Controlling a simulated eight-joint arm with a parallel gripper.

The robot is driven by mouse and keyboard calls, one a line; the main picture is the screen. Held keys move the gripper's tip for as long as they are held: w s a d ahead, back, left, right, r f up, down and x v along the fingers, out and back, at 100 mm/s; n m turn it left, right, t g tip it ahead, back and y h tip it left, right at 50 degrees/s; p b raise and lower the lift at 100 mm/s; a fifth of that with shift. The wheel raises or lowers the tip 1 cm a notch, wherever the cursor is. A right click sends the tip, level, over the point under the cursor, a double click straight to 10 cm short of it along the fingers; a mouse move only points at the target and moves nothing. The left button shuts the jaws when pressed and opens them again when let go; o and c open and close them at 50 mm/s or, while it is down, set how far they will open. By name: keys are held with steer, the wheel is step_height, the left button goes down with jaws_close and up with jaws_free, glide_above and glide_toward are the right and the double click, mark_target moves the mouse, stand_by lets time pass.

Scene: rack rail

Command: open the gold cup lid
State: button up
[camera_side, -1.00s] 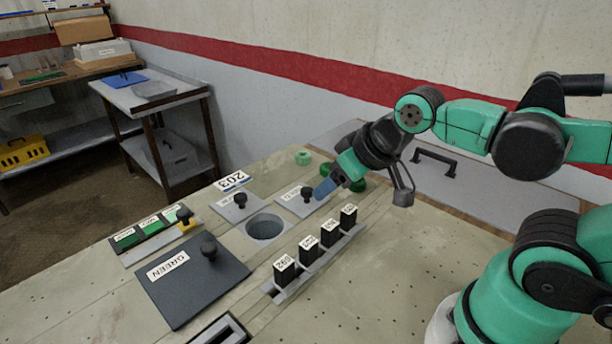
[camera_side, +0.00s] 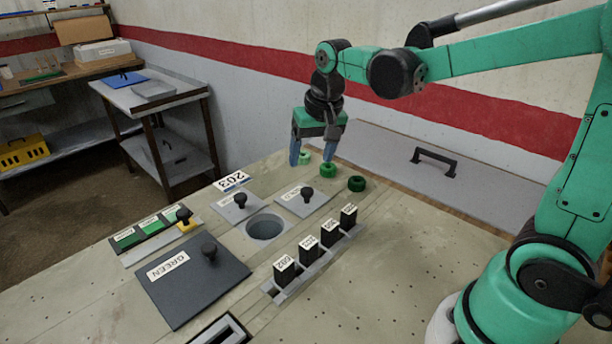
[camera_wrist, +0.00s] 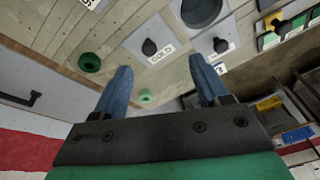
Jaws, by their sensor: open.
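The gold cup lid (camera_side: 319,205) is a small grey plate with a black knob (camera_side: 307,194), lying flat on the bench beside a round hole (camera_side: 265,228). In the wrist view the lid (camera_wrist: 167,36) reads GOLD and its black knob (camera_wrist: 149,47) stands ahead of the fingertips. My gripper (camera_side: 312,158) points down with its blue fingers apart and empty, behind the lid near the green rings. It also shows in the wrist view (camera_wrist: 160,72). No finger touches the knob.
A second knobbed plate (camera_side: 228,212) lies left of the hole. Green rings (camera_side: 328,170) sit by my fingers, another (camera_side: 357,184) to the right. Labelled black blocks (camera_side: 308,249) stand in a rail in front. A dark GREEN plate (camera_side: 185,295) lies front left.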

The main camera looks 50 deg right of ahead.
mark_target(307, 190)
steer(key=w+d+f+m+g, duration=0.1)
steer(key=f, duration=0.1)
steer(key=w+d+f+m+g, duration=0.1)
steer(key=w, duration=0.1)
steer(key=w+d+f+m, duration=0.1)
steer(key=f, duration=0.1)
steer(key=shift+w+d+f+g, duration=0.3)
steer(key=shift+d+f+g, duration=0.05)
steer(key=shift+d+g, duration=0.05)
steer(key=shift+m, duration=0.3)
steer(key=shift+f, duration=2.95)
jaws_close()
